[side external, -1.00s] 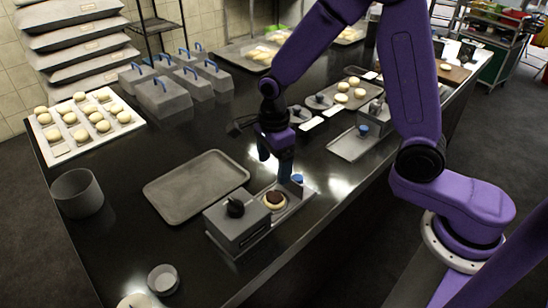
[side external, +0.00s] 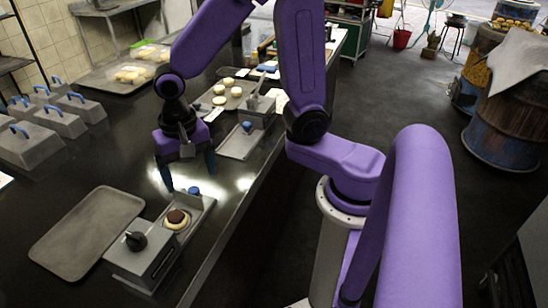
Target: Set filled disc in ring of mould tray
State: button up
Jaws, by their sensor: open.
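A pale disc with a dark brown filling on top (side external: 177,219) lies on a narrow grey mould tray (side external: 196,216). The tray joins a grey block with a black knob (side external: 143,254) and has a blue knob (side external: 193,191) at its far end. Whether the disc sits inside a ring is too small to tell. My gripper (side external: 190,180) is open and empty, pointing down with its fingers spread. In the picture it is just beyond the disc and the blue knob, apparently above the tray's far end. Its exact height is unclear.
An empty grey tray (side external: 62,250) lies to the left. A second mould device with a blue knob (side external: 246,128) stands beyond, near the counter edge. Pale discs (side external: 219,101) lie on a tray behind my gripper. Grey boxes with blue handles (side external: 38,145) stand far left.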

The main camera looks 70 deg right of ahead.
jog(key=s+d+r+n, duration=0.1)
jog(key=s+d+n, duration=0.2)
jog(key=s+n, duration=0.5)
jog(key=s+d+r+n, duration=0.2)
jog(key=s+d+n, duration=0.1)
jog(key=s+n, duration=0.5)
jog(key=n, duration=0.3)
jog(key=shift+s+d+r+n, duration=0.15)
jog(key=shift+r+n, duration=0.05)
jog(key=shift+n, duration=0.1)
